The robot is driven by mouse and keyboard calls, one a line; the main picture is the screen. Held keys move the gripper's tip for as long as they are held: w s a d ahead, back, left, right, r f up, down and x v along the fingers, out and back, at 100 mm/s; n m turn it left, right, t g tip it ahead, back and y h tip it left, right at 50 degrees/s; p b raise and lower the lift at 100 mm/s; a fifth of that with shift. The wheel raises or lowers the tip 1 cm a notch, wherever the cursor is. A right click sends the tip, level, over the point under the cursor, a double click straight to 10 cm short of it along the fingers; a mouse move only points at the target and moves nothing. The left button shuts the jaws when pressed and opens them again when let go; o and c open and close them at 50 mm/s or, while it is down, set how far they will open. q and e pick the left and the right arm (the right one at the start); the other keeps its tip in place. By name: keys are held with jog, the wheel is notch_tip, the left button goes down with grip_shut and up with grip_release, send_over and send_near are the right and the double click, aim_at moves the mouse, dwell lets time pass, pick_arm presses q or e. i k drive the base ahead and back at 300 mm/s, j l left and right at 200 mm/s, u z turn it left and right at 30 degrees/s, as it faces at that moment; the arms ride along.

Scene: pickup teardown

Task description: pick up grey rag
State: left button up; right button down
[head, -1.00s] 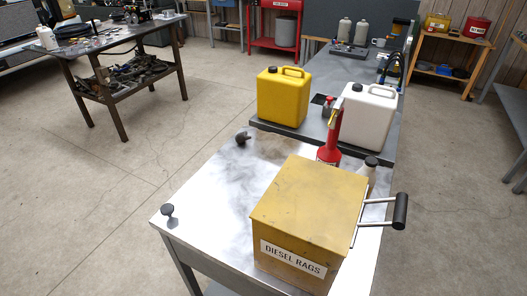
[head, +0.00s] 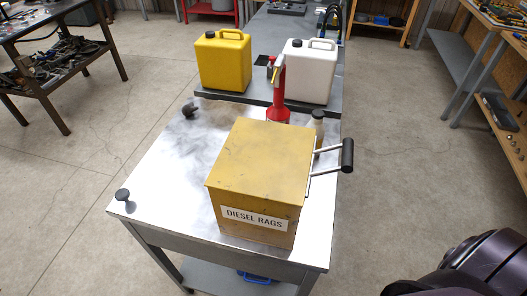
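No grey rag shows in the head view. A yellow metal box (head: 262,160) labelled "DIESEL RAGS" stands on the near part of the metal table (head: 165,190). Its lid is shut, so its inside is hidden. A black-gripped handle (head: 346,156) on two metal rods sticks out from the box's right side. Neither of my grippers is in view. A dark purple and black part of my own body shows at the bottom right corner.
A yellow canister (head: 222,62), a white canister (head: 307,72) and a red bottle (head: 278,95) stand behind the box. Black knobs (head: 122,195) sit at the table's left side. The floor (head: 400,150) right of the table is clear.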

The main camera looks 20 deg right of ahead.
aim_at(187, 110)
jog(key=j+u, duration=0.25)
jog(key=i+j+u, duration=0.6)
jog(key=i+j, duration=0.2)
jog(key=j, duration=0.25)
jog(key=i+j+u, duration=0.4)
jog(key=i+j, duration=0.2)
jog(key=i+j+z, duration=0.1)
jog(key=i+z, duration=0.15)
jog(key=i, duration=0.2)
jog(key=i+j+z, duration=0.25)
jog(key=i, duration=0.15)
jog(key=i+l+z, duration=0.1)
jog(key=z, duration=0.4)
jog(key=i+j+z, duration=0.1)
jog(key=i+z, duration=0.2)
jog(key=z, duration=0.15)
jog(key=i+z, duration=0.2)
jog(key=z, duration=0.3)
jog(key=i+j+z, duration=0.2)
jog(key=z, duration=0.25)
jog(key=i+z, duration=0.2)
jog(key=z, duration=0.3)
jog(key=i+j+z, duration=0.2)
jog(key=z, duration=0.3)
jog(key=i+j+z, duration=0.15)
jog(key=z, duration=0.3)
jog(key=i+j+z, duration=0.15)
jog(key=j+z, duration=0.55)
jog(key=z, duration=0.3)
jog(key=i, duration=0.05)
